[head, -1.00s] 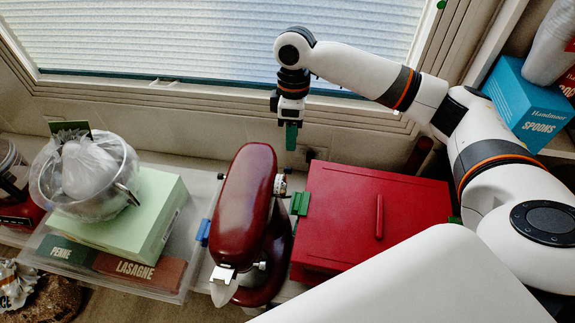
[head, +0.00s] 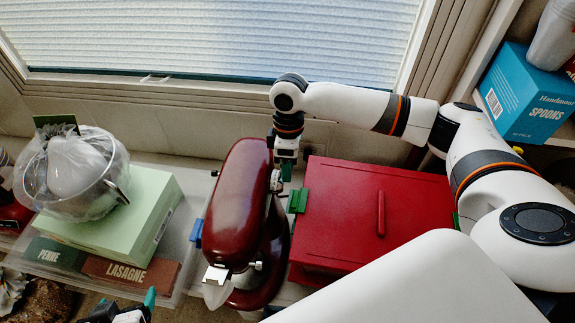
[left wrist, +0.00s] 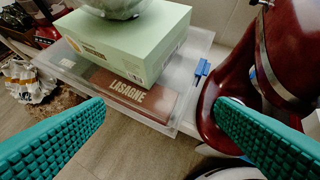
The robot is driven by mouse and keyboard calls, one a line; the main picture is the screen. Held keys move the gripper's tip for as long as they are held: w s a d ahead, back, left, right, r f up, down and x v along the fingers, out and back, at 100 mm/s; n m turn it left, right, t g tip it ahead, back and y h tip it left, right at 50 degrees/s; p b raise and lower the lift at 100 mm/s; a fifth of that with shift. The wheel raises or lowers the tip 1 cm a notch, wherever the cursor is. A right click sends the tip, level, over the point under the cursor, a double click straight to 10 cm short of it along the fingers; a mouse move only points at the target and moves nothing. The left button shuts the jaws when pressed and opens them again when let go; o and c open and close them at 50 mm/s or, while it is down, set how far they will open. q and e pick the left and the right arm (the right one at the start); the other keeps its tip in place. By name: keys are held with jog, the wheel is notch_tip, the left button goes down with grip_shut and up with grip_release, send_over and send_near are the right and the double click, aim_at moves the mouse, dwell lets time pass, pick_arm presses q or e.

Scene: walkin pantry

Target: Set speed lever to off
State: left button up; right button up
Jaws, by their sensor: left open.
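A dark red stand mixer (head: 236,205) stands in the middle of the head view, its metal front hub facing the near side. Small metal knobs show on its right side, one near the front (head: 257,266) and one further back (head: 276,181); I cannot tell which is the speed lever. My left gripper (head: 130,311) is at the bottom edge, left of and nearer than the mixer. In the left wrist view its teal fingers (left wrist: 161,108) are wide apart and empty, with the mixer (left wrist: 262,60) behind the right finger. My right gripper (head: 287,170) points down beside the mixer's far end.
A red lidded box (head: 345,215) with a green latch stands right of the mixer. Left of it, a clear bin (head: 185,268) with a blue latch holds pasta boxes, under a green box (head: 150,200) and bagged metal bowl (head: 105,185). Floor shows below.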

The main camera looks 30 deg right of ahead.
grip_shut()
pick_arm(q)
jog(key=shift+r, duration=0.15)
pick_arm(e)
jog(key=p, duration=0.2)
jog(key=g+p, duration=0.1)
jog(key=p, duration=0.2)
jog(key=shift+w+d+r+y, duration=0.1)
jog(key=shift+w+r+y, duration=0.2)
jog(key=shift+y, duration=0.1)
pick_arm(q)
jog(key=s+a+f+g+y+p, duration=0.1)
jog(key=s+f+g, duration=0.5)
jog(key=f, duration=0.6)
jog(key=shift+s+a+f+p, duration=0.3)
jog(key=shift+s+a+p, duration=0.1)
jog(key=shift+a+p, duration=0.25)
pick_arm(e)
jog(key=shift+w+d+f+g+y, duration=0.2)
jog(key=shift+f+g+y, duration=0.2)
jog(key=shift+g, duration=0.1)
jog(key=shift+w+d+f+g+y, duration=0.2)
jog(key=shift+f+g+y, duration=0.1)
jog(key=shift+g+y, duration=0.15)
grip_release()
